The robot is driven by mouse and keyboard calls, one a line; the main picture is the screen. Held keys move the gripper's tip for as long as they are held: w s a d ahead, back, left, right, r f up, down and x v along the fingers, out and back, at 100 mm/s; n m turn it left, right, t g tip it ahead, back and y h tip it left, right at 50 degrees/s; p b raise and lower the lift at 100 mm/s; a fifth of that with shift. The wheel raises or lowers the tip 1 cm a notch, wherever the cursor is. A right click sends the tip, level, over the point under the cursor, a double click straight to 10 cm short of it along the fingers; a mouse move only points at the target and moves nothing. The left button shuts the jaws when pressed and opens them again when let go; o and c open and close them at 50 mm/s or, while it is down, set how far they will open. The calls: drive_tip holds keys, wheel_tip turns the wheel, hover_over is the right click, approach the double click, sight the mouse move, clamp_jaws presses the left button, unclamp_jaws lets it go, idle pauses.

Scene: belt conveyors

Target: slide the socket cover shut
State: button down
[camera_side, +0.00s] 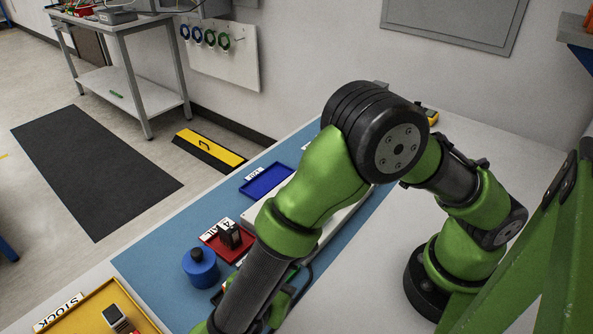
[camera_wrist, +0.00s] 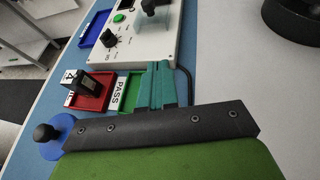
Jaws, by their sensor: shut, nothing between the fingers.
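In the wrist view a white test box (camera_wrist: 140,45) runs up from the picture's middle. A clear, greenish cover piece (camera_wrist: 153,22) stands on it near the top edge; it looks like the socket cover. The view cuts off its far part, and I cannot tell how far it is shut. My gripper (camera_wrist: 160,66) has its teal fingers together and empty, pointing at the box's near end, with the cover beyond the tips. In the side view my arm hides most of the box (camera_side: 342,216) and the cover.
A red tray (camera_wrist: 101,103) holds a dark block (camera_wrist: 80,85), and a green PASS tray (camera_wrist: 124,80) lies beside it. A blue tray (camera_wrist: 98,26) is left of the box. A blue round piece with a black knob (camera_wrist: 45,133) stands nearby. A black cable (camera_wrist: 188,85) curves right of the fingers.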

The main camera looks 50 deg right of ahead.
drive_tip(key=shift+w+a+r+n+t+h, duration=0.1)
drive_tip(key=shift+w+r+n+t+h, duration=0.15)
drive_tip(key=shift+r, duration=0.25)
drive_tip(key=shift+w+a+r+n+t+h, duration=0.15)
drive_tip(key=shift+w+r, duration=0.15)
drive_tip(key=shift+r, duration=0.15)
drive_tip(key=x, duration=0.8)
drive_tip(key=r+x, duration=0.1)
drive_tip(key=x, duration=0.4)
drive_tip(key=shift+s+d+r, duration=0.1)
drive_tip(key=shift+s+d, duration=0.15)
drive_tip(key=shift+s, duration=0.1)
drive_tip(key=shift+w+d, duration=0.15)
drive_tip(key=shift+d, duration=0.45)
drive_tip(key=d, duration=0.9)
drive_tip(key=shift+d, duration=0.25)
